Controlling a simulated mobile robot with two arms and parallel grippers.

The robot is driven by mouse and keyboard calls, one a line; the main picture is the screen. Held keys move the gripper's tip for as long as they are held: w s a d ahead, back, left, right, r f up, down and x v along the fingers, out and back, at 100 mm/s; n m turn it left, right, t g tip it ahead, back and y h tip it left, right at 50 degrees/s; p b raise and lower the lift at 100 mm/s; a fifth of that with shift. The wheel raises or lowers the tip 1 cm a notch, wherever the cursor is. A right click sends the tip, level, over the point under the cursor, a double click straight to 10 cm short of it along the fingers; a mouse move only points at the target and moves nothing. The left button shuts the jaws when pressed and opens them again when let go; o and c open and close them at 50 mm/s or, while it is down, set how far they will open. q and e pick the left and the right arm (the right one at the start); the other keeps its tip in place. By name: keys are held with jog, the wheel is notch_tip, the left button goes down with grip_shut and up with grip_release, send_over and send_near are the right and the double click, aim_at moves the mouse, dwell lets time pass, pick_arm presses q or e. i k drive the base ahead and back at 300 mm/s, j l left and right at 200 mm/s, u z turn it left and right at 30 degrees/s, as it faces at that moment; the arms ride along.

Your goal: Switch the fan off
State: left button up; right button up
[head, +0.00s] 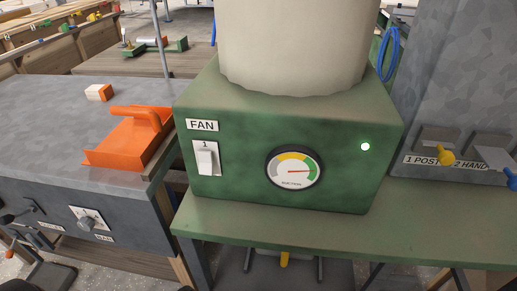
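The fan unit is a green metal box (330,125) on a green bench, with a large cream cylinder (295,45) on top. A "FAN" label (202,125) is on its front left. Below it is a white rocker switch (206,160) with a "1" above. A round suction gauge (294,171) sits mid-front, its needle pointing right towards the green band. A small round light (365,146) at the front right glows white-green. Neither of my grippers is clearly in view, and nothing covers the switch.
An orange metal piece with a handle (131,135) lies on the grey bench (50,105) at left. A small orange and white block (98,93) is behind it. At right, a grey machine (455,70) carries a yellow knob (446,156) and a blue knob (512,184).

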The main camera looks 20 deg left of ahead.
aim_at(205, 157)
jog(key=j+u, duration=0.15)
jog(key=u, duration=0.75)
